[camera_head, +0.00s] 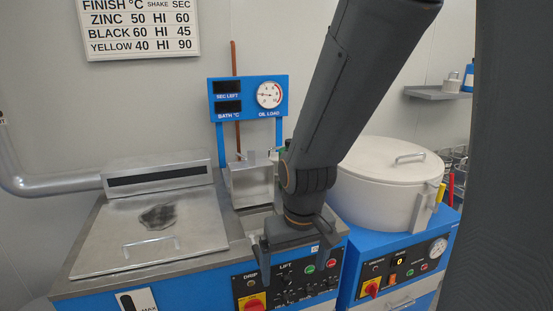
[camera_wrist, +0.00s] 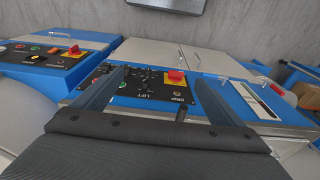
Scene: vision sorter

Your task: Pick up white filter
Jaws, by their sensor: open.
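I cannot make out a white filter for certain in either view. My gripper (camera_head: 293,262) points down in front of the blue machine's black control panel in the head view. In the wrist view its two fingers stand wide apart, and the gripper (camera_wrist: 160,78) is open with nothing between them. The panel with the red knob (camera_wrist: 175,76) shows beyond the fingers. My arm hides part of the machine top in the head view.
A metal-lidded tank (camera_head: 190,235) stands at left, with a small metal box (camera_head: 251,186) behind my gripper. A white lidded drum (camera_head: 375,190) stands on a blue base at right. A wall shelf (camera_head: 436,93) holds small containers. A blue gauge panel (camera_head: 243,114) rises behind.

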